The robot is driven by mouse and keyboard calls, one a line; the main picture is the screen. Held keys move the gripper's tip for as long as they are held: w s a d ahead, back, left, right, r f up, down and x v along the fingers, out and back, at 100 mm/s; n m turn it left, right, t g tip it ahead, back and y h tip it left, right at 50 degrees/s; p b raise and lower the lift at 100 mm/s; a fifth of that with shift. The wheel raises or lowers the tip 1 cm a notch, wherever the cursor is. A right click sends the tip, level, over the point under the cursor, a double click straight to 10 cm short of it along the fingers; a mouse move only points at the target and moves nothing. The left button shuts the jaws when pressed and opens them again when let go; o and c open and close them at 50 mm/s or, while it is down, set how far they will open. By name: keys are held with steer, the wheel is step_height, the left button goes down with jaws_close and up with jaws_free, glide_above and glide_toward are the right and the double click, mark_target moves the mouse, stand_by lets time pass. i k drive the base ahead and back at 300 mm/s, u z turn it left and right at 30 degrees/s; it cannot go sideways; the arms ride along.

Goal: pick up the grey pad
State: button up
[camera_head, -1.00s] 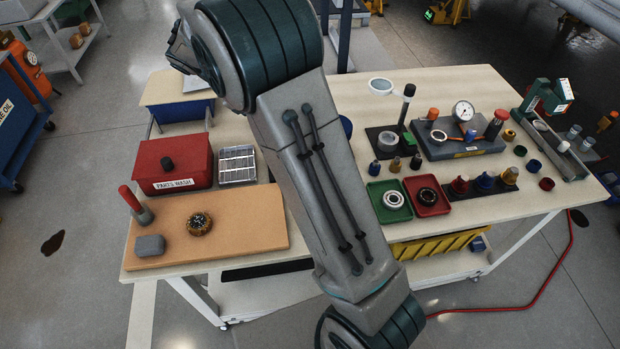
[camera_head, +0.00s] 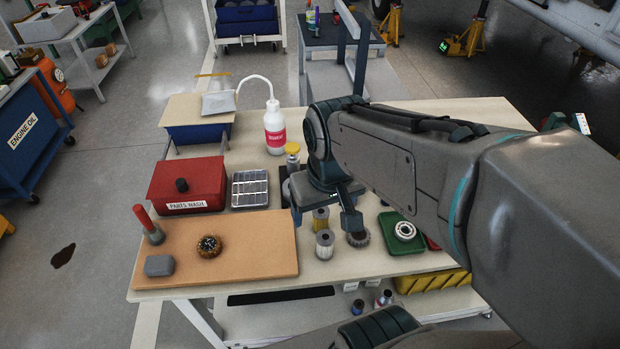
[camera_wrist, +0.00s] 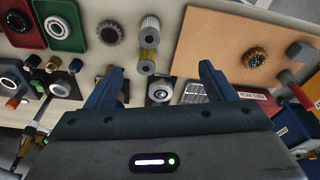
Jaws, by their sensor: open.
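The grey pad (camera_head: 159,265) is a small rounded block lying on the front left of the tan mat (camera_head: 250,262). It also shows in the wrist view at the upper right (camera_wrist: 300,50). My gripper (camera_head: 324,212) is above the middle of the bench, well to the right of the pad and beyond the mat's right edge. In the wrist view its two fingers (camera_wrist: 161,68) are spread apart with nothing held between them.
A red-handled tool (camera_head: 147,226) stands just behind the pad, and a bearing (camera_head: 209,246) lies to its right. Behind are a red parts-wash box (camera_head: 188,187) and a metal tray (camera_head: 250,188). Filter cylinders (camera_head: 324,244) stand near my gripper. The mat's right side is clear.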

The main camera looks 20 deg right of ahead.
mark_target(164, 265)
steer(key=u, duration=0.55)
steer(key=k, duration=1.3)
steer(key=u, duration=0.25)
steer(key=i, duration=0.9)
steer(key=u, duration=0.35)
